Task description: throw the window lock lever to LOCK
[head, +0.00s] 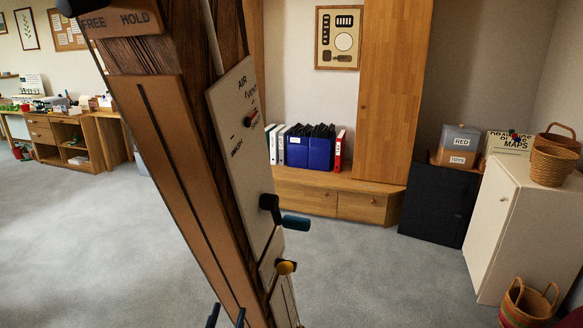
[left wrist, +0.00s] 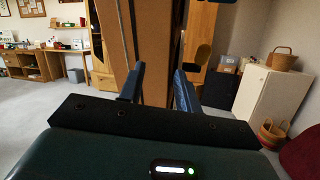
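A tilted timber brace (head: 226,150) with control plates fills the middle of the head view. I read no LOCK marking, so I cannot tell which one is the window lock lever. My left gripper (head: 226,314) shows only its blue fingertips at the bottom edge, by the foot of the brace. In the left wrist view the gripper (left wrist: 158,82) is open and empty, with the brace (left wrist: 153,40) beyond the gap. My right gripper is not in view.
A white cabinet (head: 520,220) and a basket (head: 527,303) stand at right. The carpet (head: 90,240) at left is clear.

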